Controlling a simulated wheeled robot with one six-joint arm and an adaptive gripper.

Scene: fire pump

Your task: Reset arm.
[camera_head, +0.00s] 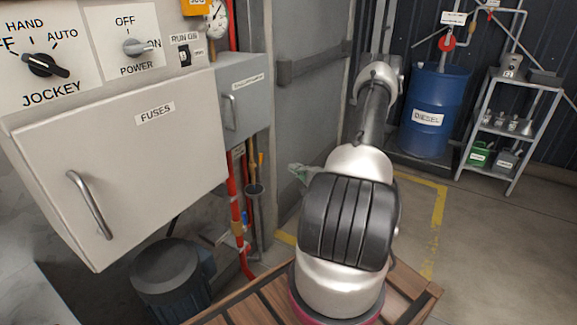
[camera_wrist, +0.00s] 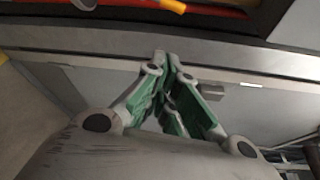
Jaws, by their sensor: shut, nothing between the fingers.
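My gripper (camera_wrist: 168,62) is in the middle of the wrist view, with green inner pads and grey fingers. Its fingertips meet and hold nothing. My arm rises from the wooden deck at the bottom and bends at a joint near the top.
The fuses box (camera_head: 125,165) with its handle stands at the left, below the jockey selector (camera_head: 45,65). A dark motor (camera_head: 168,275) and red pipes (camera_head: 236,205) are below. A grey door (camera_head: 300,100) is behind my arm. A blue diesel drum (camera_head: 433,110) and a metal shelf (camera_head: 505,130) stand at the right, with open floor before them.

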